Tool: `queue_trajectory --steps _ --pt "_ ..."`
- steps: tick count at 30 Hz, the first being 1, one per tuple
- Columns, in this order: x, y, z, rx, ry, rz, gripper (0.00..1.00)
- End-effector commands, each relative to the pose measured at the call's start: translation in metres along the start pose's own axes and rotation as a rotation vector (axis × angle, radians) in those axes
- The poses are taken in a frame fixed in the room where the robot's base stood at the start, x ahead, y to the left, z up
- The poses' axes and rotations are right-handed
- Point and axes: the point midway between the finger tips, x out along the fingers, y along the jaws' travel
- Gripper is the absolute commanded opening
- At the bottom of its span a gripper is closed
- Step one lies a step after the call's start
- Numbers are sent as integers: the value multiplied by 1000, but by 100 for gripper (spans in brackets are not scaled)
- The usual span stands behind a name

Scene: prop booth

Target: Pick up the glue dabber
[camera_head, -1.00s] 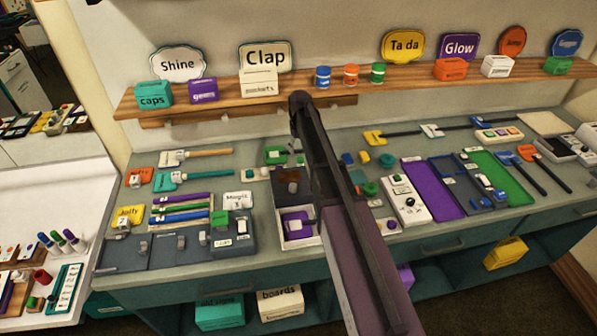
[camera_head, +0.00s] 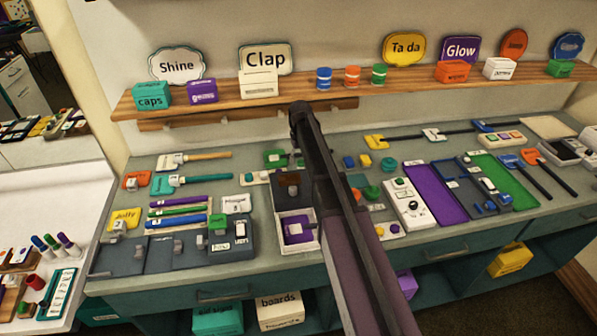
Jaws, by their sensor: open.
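I cannot tell for sure which thing is the glue dabber. Several handled tools lie on the grey-green counter: a white-headed brush with a wooden handle (camera_head: 205,156), a teal brush (camera_head: 195,180) below it, and long black-handled tools with a yellow head (camera_head: 375,141) and a white head (camera_head: 433,135) at the back right. Shorter dark-handled tools with a blue head (camera_head: 508,160) and an orange head (camera_head: 530,157) lie at the far right. My arm crosses the middle of the view and hides part of the counter. My gripper does not show.
A wooden shelf (camera_head: 222,102) with signs, small boxes and pots runs above the counter. A white box with a purple block (camera_head: 298,230) stands open near the front. Purple (camera_head: 437,190) and green (camera_head: 505,180) mats lie right of my arm. The counter is crowded.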

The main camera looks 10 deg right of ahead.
Motion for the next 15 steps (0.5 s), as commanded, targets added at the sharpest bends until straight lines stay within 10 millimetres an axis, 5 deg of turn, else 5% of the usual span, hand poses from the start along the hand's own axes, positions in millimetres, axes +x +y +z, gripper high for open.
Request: queue_trajectory --steps 15 --pt "36 0 7 0 0 0 73"
